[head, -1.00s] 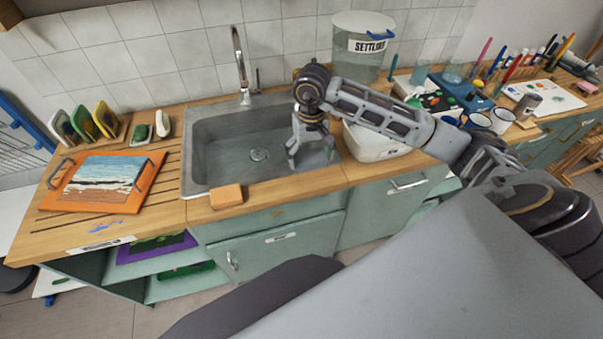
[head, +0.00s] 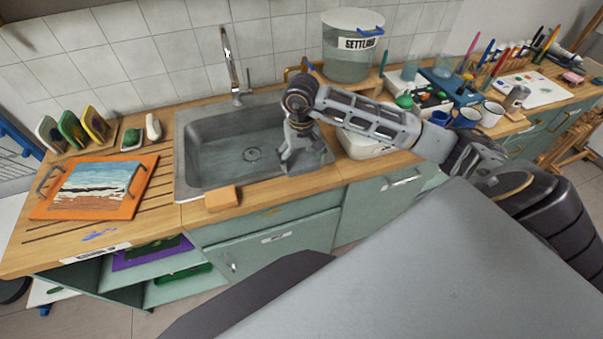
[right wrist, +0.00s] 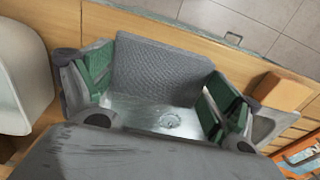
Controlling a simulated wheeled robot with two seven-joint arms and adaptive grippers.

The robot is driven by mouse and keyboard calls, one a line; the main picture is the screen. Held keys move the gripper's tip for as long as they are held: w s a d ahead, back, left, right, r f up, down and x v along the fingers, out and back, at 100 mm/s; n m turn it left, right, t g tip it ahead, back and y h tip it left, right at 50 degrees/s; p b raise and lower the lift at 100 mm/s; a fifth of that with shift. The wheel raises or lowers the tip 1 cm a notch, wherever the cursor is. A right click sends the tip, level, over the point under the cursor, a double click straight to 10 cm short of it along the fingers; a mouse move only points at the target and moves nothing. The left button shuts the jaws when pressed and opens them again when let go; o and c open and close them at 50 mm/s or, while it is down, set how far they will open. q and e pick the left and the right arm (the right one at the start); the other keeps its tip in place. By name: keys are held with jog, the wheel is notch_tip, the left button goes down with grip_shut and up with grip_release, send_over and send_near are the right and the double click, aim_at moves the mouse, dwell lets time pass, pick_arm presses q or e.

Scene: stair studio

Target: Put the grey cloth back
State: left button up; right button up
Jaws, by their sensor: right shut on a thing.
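The grey cloth (head: 318,157) is at the right end of the sink (head: 215,187), by its front right corner. In the right wrist view the cloth (right wrist: 165,68) is a flat, textured grey panel between my green-padded fingers, with the sink basin below it in the picture. My right gripper (head: 297,162) points down there and is shut on the cloth. The fingers stand wide apart across the cloth's width (right wrist: 158,100). The gripper hides part of the cloth in the head view, and I cannot tell whether its lower edge touches the sink. My left gripper is out of view.
An orange sponge (head: 223,197) lies on the front counter strip. The tap (head: 232,75) rises behind the sink. A white basin (head: 365,143) stands right of the gripper, below a clear bucket (head: 349,55). A painting on an orange board (head: 140,200) lies left.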

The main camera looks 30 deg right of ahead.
aim_at(301, 161)
notch_tip(301, 161, down, 3)
jog(key=shift+r, duration=0.1)
jog(key=shift+f, duration=0.25)
jog(key=shift+f, duration=0.1)
jog(key=shift+f+p, duration=0.6)
jog(key=shift+f, duration=1.2)
jog(key=shift+f, duration=0.15)
jog(key=o, duration=0.7)
jog(key=shift+o, duration=0.2)
jog(key=shift+r, duration=0.2)
